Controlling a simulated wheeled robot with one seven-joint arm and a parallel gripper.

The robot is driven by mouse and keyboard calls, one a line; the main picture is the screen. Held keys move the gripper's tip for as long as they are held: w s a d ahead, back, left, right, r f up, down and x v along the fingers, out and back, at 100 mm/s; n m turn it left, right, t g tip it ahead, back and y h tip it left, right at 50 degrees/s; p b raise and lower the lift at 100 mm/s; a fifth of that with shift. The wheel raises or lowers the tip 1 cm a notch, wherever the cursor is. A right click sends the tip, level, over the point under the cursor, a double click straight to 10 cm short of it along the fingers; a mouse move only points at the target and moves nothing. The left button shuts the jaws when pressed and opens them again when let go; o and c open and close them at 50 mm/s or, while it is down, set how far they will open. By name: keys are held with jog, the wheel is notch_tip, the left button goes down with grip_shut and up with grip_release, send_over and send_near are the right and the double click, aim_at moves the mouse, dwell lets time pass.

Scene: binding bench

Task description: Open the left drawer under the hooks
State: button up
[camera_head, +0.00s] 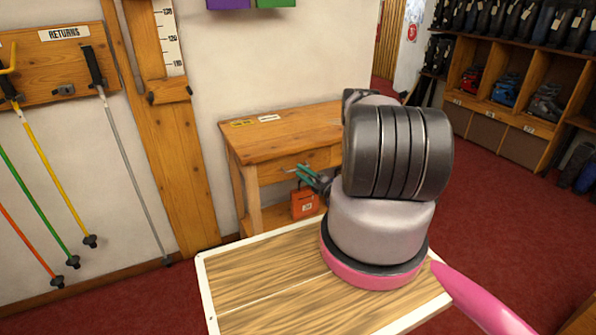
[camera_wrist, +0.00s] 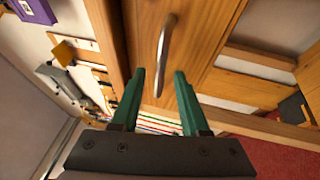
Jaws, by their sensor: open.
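The wooden bench (camera_head: 285,135) stands against the wall, and its left drawer front (camera_head: 272,174) appears closed. My arm hides the right part of the bench. The drawer also shows in the wrist view (camera_wrist: 205,30), with a bar-shaped metal handle (camera_wrist: 168,40). My gripper (camera_head: 306,172) is at the drawer front with its teal fingers apart. In the wrist view my gripper (camera_wrist: 160,80) has the lower end of the handle between its fingers. I cannot tell whether either finger touches it. The hooks are not clearly visible.
An orange tagged item (camera_head: 305,204) is low by the bench, below my fingers. A purple bin (camera_head: 228,3) and a green bin (camera_head: 275,3) are on the wall above. Ski poles hang on the returns board (camera_head: 60,62) at left. Boot shelves (camera_head: 500,110) stand at right; red carpet lies between.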

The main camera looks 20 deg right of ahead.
jog(key=shift+x, duration=1.2)
grip_shut()
dwell(0.6)
